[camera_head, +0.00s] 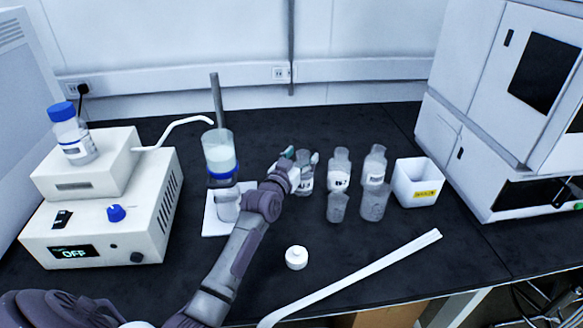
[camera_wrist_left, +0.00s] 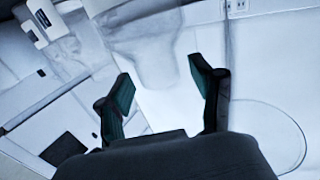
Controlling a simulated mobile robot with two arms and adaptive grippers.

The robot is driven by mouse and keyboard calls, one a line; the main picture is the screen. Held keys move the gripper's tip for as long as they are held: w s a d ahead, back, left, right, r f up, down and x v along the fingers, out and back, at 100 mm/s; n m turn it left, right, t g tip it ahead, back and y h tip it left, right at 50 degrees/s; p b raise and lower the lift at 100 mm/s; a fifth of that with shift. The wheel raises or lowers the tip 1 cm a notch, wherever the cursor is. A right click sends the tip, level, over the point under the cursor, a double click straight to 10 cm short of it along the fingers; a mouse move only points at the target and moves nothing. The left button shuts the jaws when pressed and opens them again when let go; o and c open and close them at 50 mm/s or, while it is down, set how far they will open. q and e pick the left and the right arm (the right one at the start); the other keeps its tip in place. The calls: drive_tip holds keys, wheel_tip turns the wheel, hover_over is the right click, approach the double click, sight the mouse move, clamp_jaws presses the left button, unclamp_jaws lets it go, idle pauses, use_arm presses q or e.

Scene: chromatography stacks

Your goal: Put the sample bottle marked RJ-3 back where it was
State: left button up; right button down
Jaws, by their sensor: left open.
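Three clear bottles with white labels stand in a row on the black bench: a left one (camera_head: 306,181), a middle one (camera_head: 339,168) and a right one (camera_head: 375,164). The label prints are too small to read surely, so I cannot tell which is RJ-3. My left gripper (camera_head: 301,157) is at the left bottle, its fingers open on either side of the upper part. In the left wrist view the open fingers of the gripper (camera_wrist_left: 164,95) show with a blurred clear shape (camera_wrist_left: 145,45) beyond them. Contact cannot be told. My right gripper is not in view.
Two clear beakers (camera_head: 337,208) (camera_head: 375,205) stand in front of the bottles. A white bin (camera_head: 418,183) is to their right. A white cap (camera_head: 296,257) and a long white bar (camera_head: 350,279) lie in front. Filter glassware (camera_head: 220,155) and a pump reading OFF (camera_head: 103,228) are left.

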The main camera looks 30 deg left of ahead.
use_arm(q)
drive_tip(key=s, duration=1)
drive_tip(key=shift+s+d, duration=0.3)
drive_tip(key=shift+s, duration=0.1)
drive_tip(key=shift+r, duration=0.1)
